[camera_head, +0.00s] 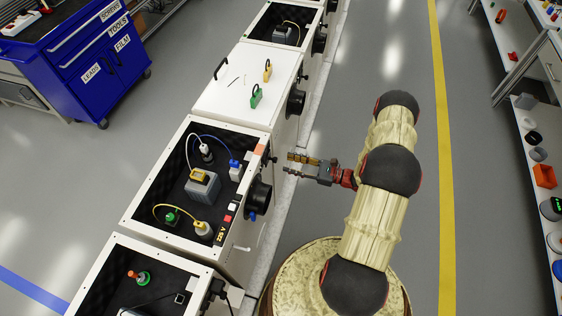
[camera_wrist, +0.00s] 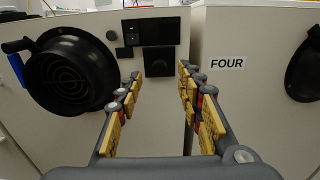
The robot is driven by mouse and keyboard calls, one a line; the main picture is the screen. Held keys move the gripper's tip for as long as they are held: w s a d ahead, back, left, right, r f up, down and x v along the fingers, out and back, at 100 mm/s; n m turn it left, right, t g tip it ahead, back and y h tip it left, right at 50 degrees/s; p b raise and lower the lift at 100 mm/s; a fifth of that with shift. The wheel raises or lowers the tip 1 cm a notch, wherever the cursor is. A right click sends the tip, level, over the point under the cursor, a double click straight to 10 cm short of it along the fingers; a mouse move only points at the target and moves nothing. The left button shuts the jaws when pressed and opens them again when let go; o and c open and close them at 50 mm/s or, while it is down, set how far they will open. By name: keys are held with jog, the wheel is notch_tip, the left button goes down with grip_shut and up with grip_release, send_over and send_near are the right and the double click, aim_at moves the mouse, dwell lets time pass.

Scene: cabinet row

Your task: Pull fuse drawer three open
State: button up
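The white cabinet before my gripper has a black square block (camera_wrist: 158,60), which looks like the fuse drawer; no number on it is readable. It sits flush below a black switch panel (camera_wrist: 152,31), between the fingers in the wrist view. My gripper (camera_wrist: 160,72) is open and empty, its yellow-padded fingers pointing at the block with a gap that is hard to judge. In the head view my gripper (camera_head: 288,163) is just right of the open-topped cabinet (camera_head: 152,216), near its far front corner. The block is not clearly seen there.
The adjoining cabinet (camera_wrist: 245,110) bears the label FOUR (camera_wrist: 227,64). Floor is clear to the yellow line (camera_head: 443,150). A shelf (camera_head: 530,185) stands far right.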

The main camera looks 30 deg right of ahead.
jog(key=x, duration=0.4)
jog(key=shift+w+a+b, duration=0.25)
jog(key=shift+b, duration=0.1)
jog(key=c, duration=0.4)
grip_shut()
